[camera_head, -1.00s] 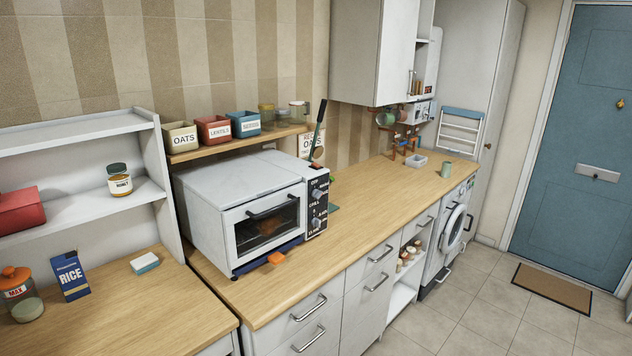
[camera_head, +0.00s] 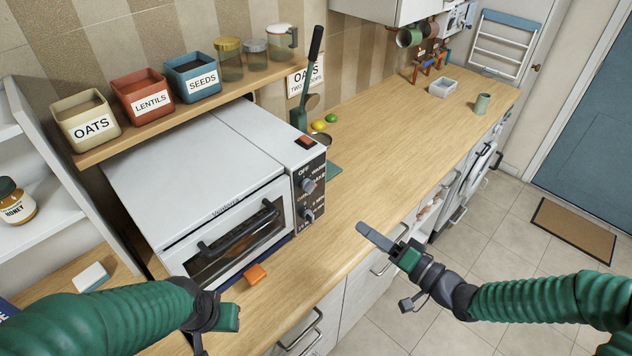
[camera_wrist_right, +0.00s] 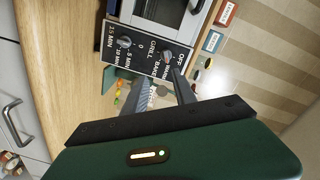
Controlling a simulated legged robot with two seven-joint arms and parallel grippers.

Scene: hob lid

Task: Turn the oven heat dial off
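A white countertop oven (camera_head: 215,165) stands on the wooden counter, its glass door shut. Its black control panel faces front on the right side. The upper heat dial (camera_head: 307,185), marked OFF, WARM and more, sits above the timer dial (camera_head: 307,214). In the right wrist view the heat dial (camera_wrist_right: 167,55) is just beyond the fingertips, with the timer dial (camera_wrist_right: 123,42) to its left. The dial's exact setting is too small to read. My right gripper (camera_head: 362,230) is open and empty, right of the panel and apart from it. My left gripper (camera_head: 222,318) is partly hidden before the oven.
An orange block (camera_head: 257,274) lies on the counter before the oven. A dark-handled utensil (camera_head: 314,55) stands behind the panel. Oats, lentils and seeds boxes line the shelf (camera_head: 185,117) above. The counter (camera_head: 390,150) right of the oven is mostly clear.

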